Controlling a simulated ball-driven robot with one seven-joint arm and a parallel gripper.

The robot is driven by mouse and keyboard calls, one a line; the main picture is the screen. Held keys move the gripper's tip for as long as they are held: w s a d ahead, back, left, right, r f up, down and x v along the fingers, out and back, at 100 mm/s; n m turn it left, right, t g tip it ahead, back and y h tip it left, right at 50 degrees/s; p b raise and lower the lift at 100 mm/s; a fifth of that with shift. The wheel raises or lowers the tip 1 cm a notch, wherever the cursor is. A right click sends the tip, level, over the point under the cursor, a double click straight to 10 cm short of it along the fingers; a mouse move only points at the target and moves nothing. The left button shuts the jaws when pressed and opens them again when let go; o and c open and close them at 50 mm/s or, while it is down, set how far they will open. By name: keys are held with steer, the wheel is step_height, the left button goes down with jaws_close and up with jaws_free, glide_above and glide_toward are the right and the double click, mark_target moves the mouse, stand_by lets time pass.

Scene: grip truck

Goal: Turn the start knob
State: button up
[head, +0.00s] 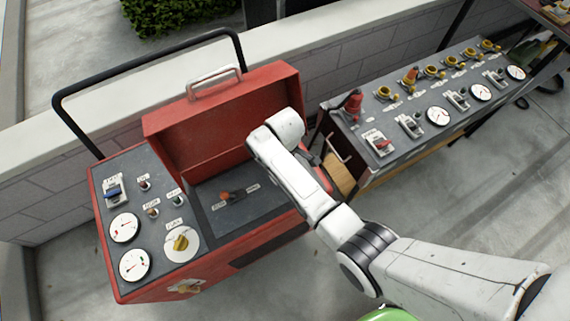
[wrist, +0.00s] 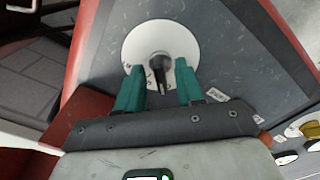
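In the wrist view, a dark knob (wrist: 158,63) stands in the middle of a round white dial (wrist: 135,48) on a grey panel (wrist: 215,40). My gripper (wrist: 158,73) has two teal fingers, spread apart, one on each side of the knob's lower end. A gap shows between each finger and the knob, so the gripper is open and empty. Whether the fingertips reach the panel's surface I cannot tell. In the head view, the red machine (head: 245,105) has its lid up, and my arm hides this dial and most of the gripper.
On the machine's left panel are a yellow knob (head: 180,242), two gauges (head: 124,228) and a blue switch (head: 113,192). A small red-and-black control (head: 232,195) sits on the inner panel. A second console (head: 415,100) with yellow knobs stands at right. A low wall (head: 390,50) runs behind.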

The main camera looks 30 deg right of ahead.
steer(key=shift+r, duration=0.1)
step_height(320, 180, up, 11)
steer(key=shift+f, duration=0.2)
stand_by(0.7)
steer(key=s+d+m, duration=0.3)
steer(key=s+m, duration=0.1)
steer(key=s, duration=0.9)
steer(key=s+d+m+t, duration=0.1)
steer(key=s+d+m, duration=0.3)
steer(key=s, duration=0.9)
steer(key=shift+s+d+r+m+b, duration=0.3)
steer(key=shift+s+r+m+b, duration=0.15)
steer(key=shift+m, duration=0.25)
